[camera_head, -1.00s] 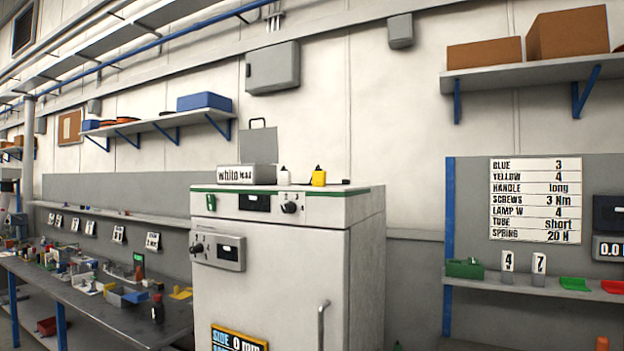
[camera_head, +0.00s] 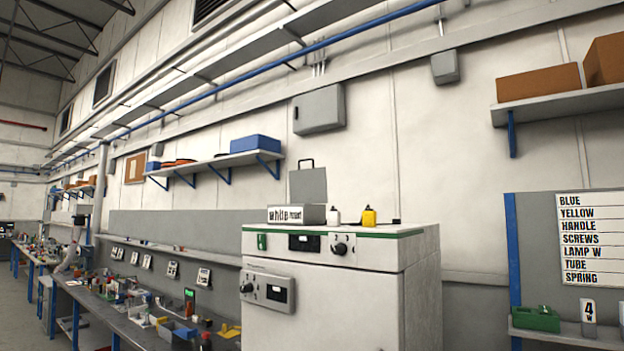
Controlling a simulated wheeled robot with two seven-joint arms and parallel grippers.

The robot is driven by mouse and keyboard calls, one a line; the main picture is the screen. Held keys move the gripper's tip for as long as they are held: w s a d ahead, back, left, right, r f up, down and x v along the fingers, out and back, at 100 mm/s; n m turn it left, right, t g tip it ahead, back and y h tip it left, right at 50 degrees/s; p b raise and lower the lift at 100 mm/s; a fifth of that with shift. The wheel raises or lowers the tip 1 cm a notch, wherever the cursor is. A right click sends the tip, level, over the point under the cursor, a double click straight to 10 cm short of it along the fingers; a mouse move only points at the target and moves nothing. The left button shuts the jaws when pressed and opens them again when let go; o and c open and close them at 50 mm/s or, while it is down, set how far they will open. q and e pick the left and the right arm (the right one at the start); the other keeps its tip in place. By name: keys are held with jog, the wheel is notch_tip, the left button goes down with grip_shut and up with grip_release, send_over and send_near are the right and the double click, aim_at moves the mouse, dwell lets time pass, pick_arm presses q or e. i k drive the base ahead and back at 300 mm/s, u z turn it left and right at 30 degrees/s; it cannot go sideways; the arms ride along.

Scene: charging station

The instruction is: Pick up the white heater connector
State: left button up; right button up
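A small white piece with a dark top (camera_head: 333,216) stands upright on top of the white cabinet (camera_head: 345,268); it looks like the white connector, but it is too small to be sure. A yellow piece with a dark top (camera_head: 369,217) stands just to its right. Neither of my grippers is in view.
A dark flat item (camera_head: 383,221) lies right of the yellow piece. A long workbench (camera_head: 120,322) with many small items runs along the wall at left. A grey wall box (camera_head: 319,110) hangs above the cabinet. A shelf with a green bin (camera_head: 535,319) is at right.

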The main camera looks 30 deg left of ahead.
aim_at(333, 216)
jog(key=z, duration=0.35)
jog(key=i, duration=1.35)
jog(key=u, duration=0.45)
